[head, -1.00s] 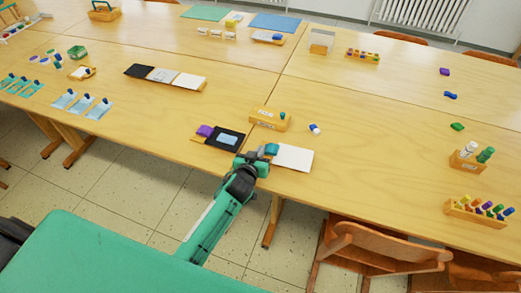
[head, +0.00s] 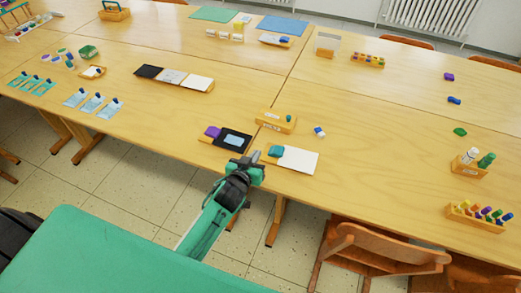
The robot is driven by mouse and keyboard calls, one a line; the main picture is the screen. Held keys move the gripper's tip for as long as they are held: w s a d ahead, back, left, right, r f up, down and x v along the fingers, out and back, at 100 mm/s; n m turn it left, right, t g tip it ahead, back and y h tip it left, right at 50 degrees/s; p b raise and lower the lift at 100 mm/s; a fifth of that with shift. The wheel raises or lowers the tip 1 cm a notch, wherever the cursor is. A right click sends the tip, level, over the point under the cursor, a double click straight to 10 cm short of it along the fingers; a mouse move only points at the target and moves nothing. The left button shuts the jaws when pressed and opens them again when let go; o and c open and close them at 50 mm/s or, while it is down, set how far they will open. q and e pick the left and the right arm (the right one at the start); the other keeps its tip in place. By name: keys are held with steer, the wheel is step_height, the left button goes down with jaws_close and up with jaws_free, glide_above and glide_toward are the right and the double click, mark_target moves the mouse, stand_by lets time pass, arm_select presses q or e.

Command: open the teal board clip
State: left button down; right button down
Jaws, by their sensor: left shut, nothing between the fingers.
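The teal board clip (head: 276,151) sits at the left end of a board with a white sheet (head: 299,160), near the table's front edge. Whether its jaws are open or shut is too small to tell. My left gripper (head: 250,160) is shut and empty, just left of the clip with a small gap between them. My right gripper is not in view.
A purple clip (head: 212,132) sits on a board with a dark sheet (head: 233,139) left of my gripper. A wooden block holder (head: 276,121) and a blue-and-white eraser (head: 319,132) lie behind. Wooden chairs (head: 380,250) stand at the front right. The table's right middle is mostly clear.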

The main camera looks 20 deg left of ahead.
arm_select(q)
steer(key=shift+v, duration=1.7)
steer(key=shift+a, duration=0.1)
steer(key=s+a+f+m+g, duration=0.1)
steer(key=s+g, duration=0.5)
steer(key=s, duration=0.8)
steer(key=s+a+m+g, duration=0.15)
steer(key=s+g, duration=0.45)
steer(key=s, duration=0.8)
step_height(320, 180, down, 32)
steer(key=g, duration=0.1)
steer(key=s+a+f+g, duration=0.1)
steer(key=s+a+f, duration=0.1)
steer(key=s+f, duration=1.7)
steer(key=shift+a+m+y, duration=0.3)
steer(key=shift+a+m, duration=0.05)
steer(key=shift+a, duration=0.05)
